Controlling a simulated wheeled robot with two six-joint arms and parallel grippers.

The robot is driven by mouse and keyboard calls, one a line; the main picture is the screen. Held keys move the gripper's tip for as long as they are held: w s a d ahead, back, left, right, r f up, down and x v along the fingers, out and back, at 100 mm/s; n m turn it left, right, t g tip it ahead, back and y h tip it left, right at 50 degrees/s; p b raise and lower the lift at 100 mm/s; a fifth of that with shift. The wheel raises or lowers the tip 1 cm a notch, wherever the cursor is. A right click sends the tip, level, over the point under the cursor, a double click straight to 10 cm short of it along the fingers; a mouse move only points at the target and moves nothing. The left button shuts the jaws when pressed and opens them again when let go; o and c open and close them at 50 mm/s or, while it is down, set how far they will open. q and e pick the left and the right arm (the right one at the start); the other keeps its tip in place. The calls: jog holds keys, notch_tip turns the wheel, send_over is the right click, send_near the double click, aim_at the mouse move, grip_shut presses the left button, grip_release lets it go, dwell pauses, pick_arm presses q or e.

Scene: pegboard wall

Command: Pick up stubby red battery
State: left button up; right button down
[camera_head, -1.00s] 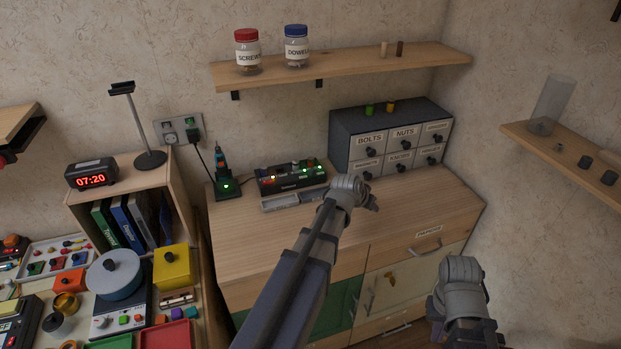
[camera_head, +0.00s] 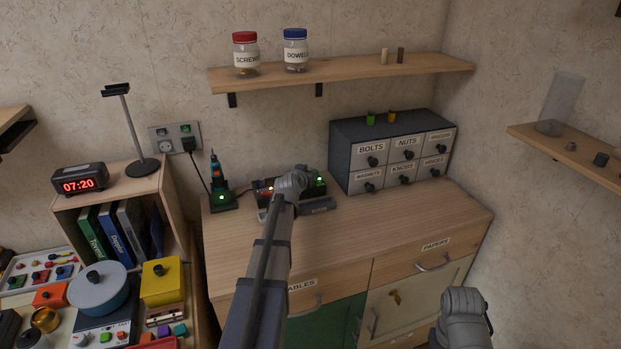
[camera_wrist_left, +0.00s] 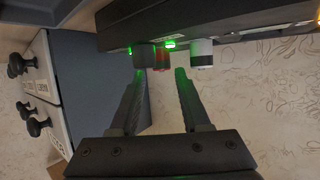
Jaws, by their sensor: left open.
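In the left wrist view a small red cylinder (camera_wrist_left: 162,59), which looks like the stubby red battery, juts from the dark charger (camera_wrist_left: 225,28). It is partly hidden behind a dark grey cylinder (camera_wrist_left: 145,54); a white-grey cylinder (camera_wrist_left: 202,53) is on its right. My left gripper (camera_wrist_left: 159,74) is open and empty, its fingertips close to the red cylinder, with no visible grip on it. In the head view the charger (camera_head: 262,190) is largely covered by my left wrist (camera_head: 292,184), so the red battery cannot be made out there. My right arm (camera_head: 463,312) is at the lower right; its fingers are hidden.
The charger stands at the back of the wooden cabinet top (camera_head: 350,230). A green-lit tool stand (camera_head: 221,200) is left of it, and a grey drawer box (camera_head: 345,150) right. A shelf with jars (camera_head: 340,75) hangs above. The front cabinet top is clear.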

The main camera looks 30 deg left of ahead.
aim_at(310, 169)
pick_arm(q)
jog(key=shift+b+x, duration=1.1)
jog(key=shift+x, duration=1.45)
jog(key=shift+s+a+f, duration=0.1)
jog(key=shift+c, duration=0.2)
grip_shut()
